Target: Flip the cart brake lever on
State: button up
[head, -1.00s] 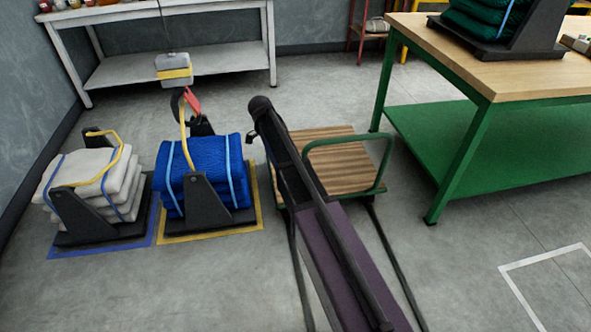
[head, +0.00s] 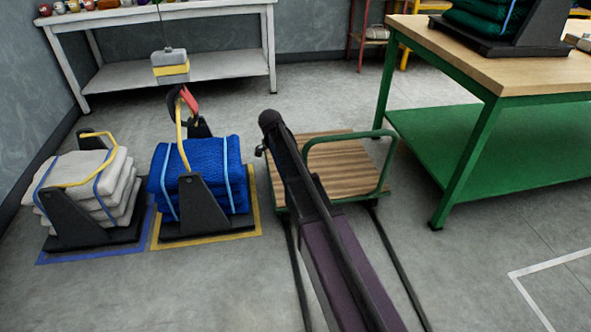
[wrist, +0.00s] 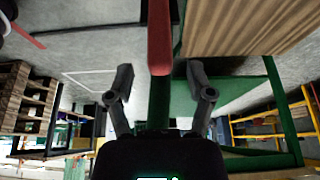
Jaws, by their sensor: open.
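The cart (head: 345,168) has a wooden deck and a green tube handle (head: 391,160). It stands on dark floor rails, and my arm covers its left side in the head view. In the wrist view a red bar, which looks like the brake lever (wrist: 160,38), comes down from the top edge to between my fingertips. My gripper (wrist: 160,74) is open, with one finger on each side of the red bar and a gap to both. The cart deck (wrist: 250,28) shows at upper right there. The lever's base is out of view, and the lever is hidden in the head view.
A green-framed table (head: 490,85) stands right of the cart. Blue nets (head: 205,175) and white nets (head: 90,185) lie in black cradles at left. A grey and yellow hoist block (head: 170,66) hangs above them. The floor at lower right is clear.

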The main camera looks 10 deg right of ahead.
jog(key=shift+b+x, duration=0.75)
jog(key=shift+x, duration=0.35)
grip_shut()
